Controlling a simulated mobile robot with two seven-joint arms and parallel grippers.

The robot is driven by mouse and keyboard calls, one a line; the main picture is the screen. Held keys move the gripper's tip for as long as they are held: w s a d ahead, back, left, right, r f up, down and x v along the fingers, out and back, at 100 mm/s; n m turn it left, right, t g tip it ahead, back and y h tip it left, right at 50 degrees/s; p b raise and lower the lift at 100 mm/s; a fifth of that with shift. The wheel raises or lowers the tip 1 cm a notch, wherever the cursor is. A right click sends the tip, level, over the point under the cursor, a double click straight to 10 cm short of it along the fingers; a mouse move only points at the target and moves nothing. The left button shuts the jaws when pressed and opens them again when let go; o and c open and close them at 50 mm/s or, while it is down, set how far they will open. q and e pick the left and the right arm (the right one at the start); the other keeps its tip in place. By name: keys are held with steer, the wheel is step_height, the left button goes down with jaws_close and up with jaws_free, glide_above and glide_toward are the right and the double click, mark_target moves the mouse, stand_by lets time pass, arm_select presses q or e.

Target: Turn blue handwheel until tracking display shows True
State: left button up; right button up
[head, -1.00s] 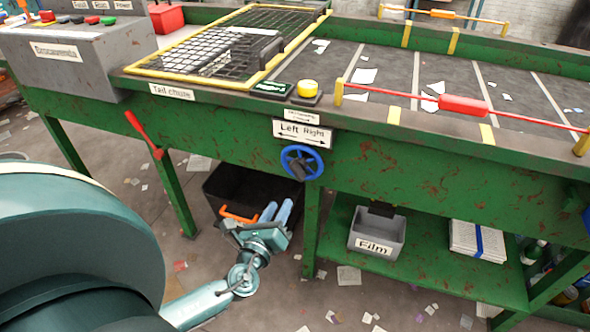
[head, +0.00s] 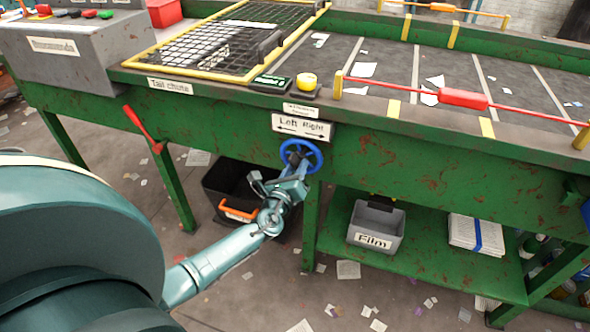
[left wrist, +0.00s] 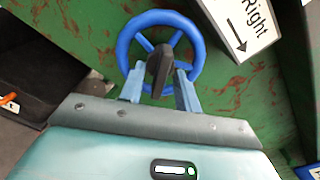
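The blue handwheel (head: 301,155) is on the green front panel of the belt frame, under the "Left Right" sign (head: 302,127). It also shows in the left wrist view (left wrist: 122,45), with a dark hub knob at its middle. My left gripper (head: 298,169) is at the wheel's lower part. In the left wrist view its two fingers (left wrist: 158,88) are apart, one on each side below the hub; whether they touch the wheel cannot be told. A small dark green display (head: 271,84) lies beside the yellow button; its text is unreadable. My right gripper is not in view.
A black bin (head: 222,187) with an orange handle stands under the frame, left of the wheel. A red lever (head: 143,130) sticks out further left. A grey "Film" box (head: 376,222) stands on the lower shelf at right. Paper scraps litter the floor.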

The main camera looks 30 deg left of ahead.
arm_select(q)
steer(key=shift+c, duration=0.5)
jaws_close()
steer(key=shift+f+n+b, duration=0.2)
steer(key=shift+n+b, duration=0.2)
steer(key=shift+b, duration=0.25)
steer(key=shift+n+b, duration=0.95)
steer(key=shift+n, duration=0.05)
steer(key=shift+r+n, duration=0.3)
steer(key=shift+n, duration=0.2)
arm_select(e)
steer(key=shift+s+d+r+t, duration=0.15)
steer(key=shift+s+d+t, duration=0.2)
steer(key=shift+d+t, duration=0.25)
arm_select(q)
steer(key=shift+o, duration=0.5)
jaws_free()
